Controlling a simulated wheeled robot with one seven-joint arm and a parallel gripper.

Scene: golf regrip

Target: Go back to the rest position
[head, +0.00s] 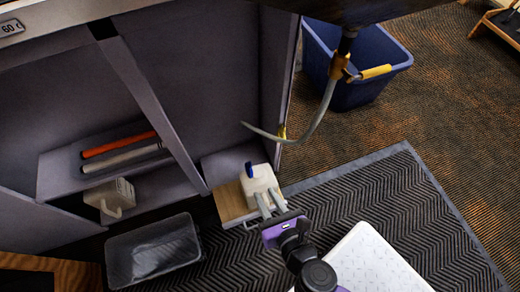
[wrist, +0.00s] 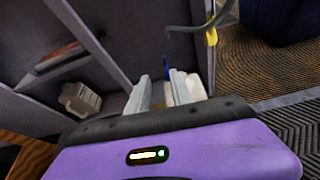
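My gripper (head: 270,204) is low in front of the cabinet in the head view, with its two pale fingers apart. The fingers point at a white bottle with a blue top (head: 260,181), which stands on a small wooden block (head: 231,203) at the cabinet's foot. The fingertips overlap the bottle's lower front; I cannot tell whether they touch it. In the wrist view the gripper (wrist: 160,88) shows a gap between its fingers, and the bottle (wrist: 192,88) appears beyond the right finger, partly hidden.
The grey cabinet (head: 185,100) holds an orange roll (head: 118,144) and a white jug (head: 110,198). A dark clear bin (head: 152,252) stands on the left. A curved grey hose (head: 320,112) hangs above.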

